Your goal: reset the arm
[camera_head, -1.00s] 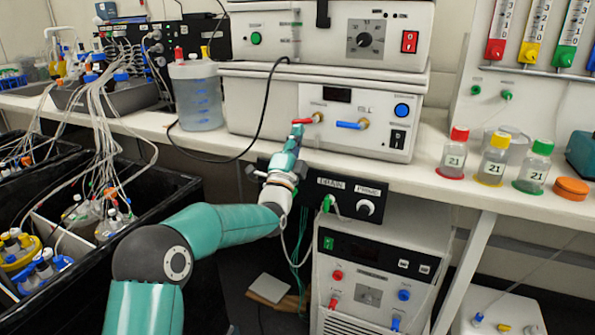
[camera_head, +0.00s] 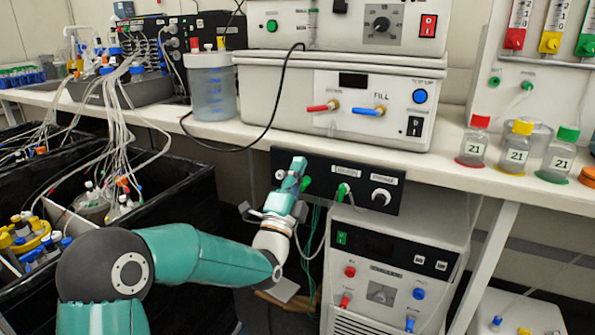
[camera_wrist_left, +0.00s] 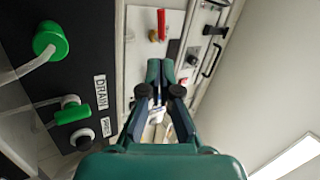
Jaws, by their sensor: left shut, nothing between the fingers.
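My left arm comes in from the lower left in the head view. Its teal gripper (camera_head: 296,166) points up just in front of the black drain panel (camera_head: 335,182), near the panel's left end. The gripper is shut and empty. The left wrist view shows the closed fingers (camera_wrist_left: 160,68) in the middle, with the panel and its DRAIN label (camera_wrist_left: 101,92) at the left. I cannot tell from these views whether the gripper touches the panel. My right gripper is in neither view.
Above the panel is a white bench with a FILL unit (camera_head: 375,105), whose red and blue taps stick out. Capped bottles (camera_head: 475,143) stand at the right of the bench. Black bins (camera_head: 160,195) with tubed vessels are at the left. A white unit (camera_head: 395,265) stands below the panel.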

